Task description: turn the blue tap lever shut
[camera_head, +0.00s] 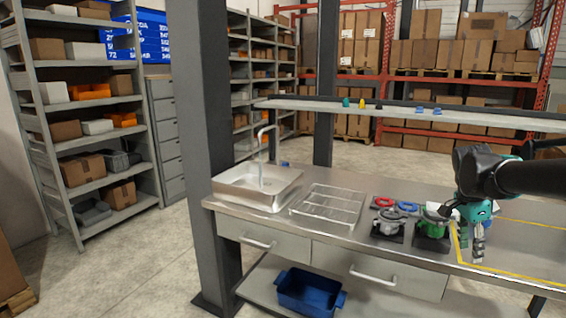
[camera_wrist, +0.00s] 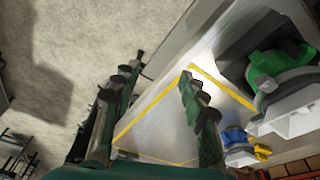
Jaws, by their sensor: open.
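A blue part with yellow on a white body (camera_wrist: 238,138) shows low right in the wrist view, beyond my right finger; it looks like the blue tap, but its lever position is unclear. In the head view that spot is mostly hidden behind my gripper (camera_head: 472,250). My gripper is over the yellow-taped area at the counter's right, fingers pointing down. In the wrist view my gripper (camera_wrist: 162,80) has its two fingers wide apart with nothing between them. The blue part is apart from the fingers.
A green-topped unit (camera_head: 432,224) and a grey one (camera_head: 388,222) stand left of my gripper. Red (camera_head: 384,202) and blue (camera_head: 406,207) rings lie behind them. A wire rack (camera_head: 328,207) and sink (camera_head: 256,186) are farther left. A shelf (camera_head: 400,112) runs above.

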